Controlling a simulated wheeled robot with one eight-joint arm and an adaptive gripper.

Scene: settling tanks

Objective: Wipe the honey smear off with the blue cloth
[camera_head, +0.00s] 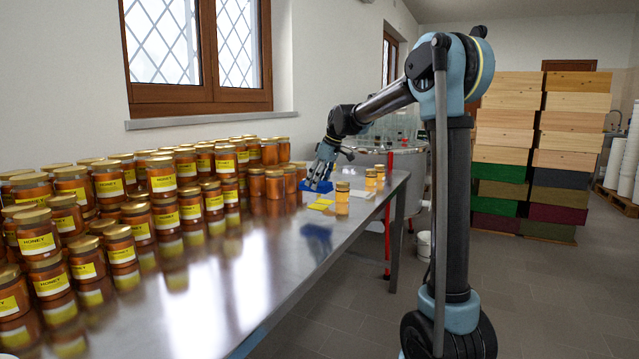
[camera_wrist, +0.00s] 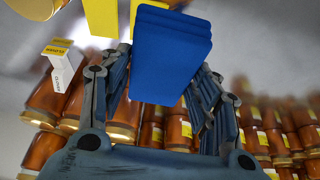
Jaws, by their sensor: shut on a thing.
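The blue cloth (camera_head: 318,186) is a folded, layered pad at the far end of the steel table (camera_head: 235,265). My gripper (camera_head: 320,176) points down onto it and is shut on it. In the wrist view the cloth (camera_wrist: 172,45) sits between the two fingers of my gripper (camera_wrist: 158,80), sticking out beyond them. I cannot tell whether the cloth touches the tabletop. I cannot make out the honey smear in either view.
Crowded honey jars (camera_head: 120,245) fill the table's left side, close to my gripper. A yellow pad (camera_head: 320,205) and a lone jar (camera_head: 342,198) stand just in front, with a white sheet (camera_head: 362,193) to the right.

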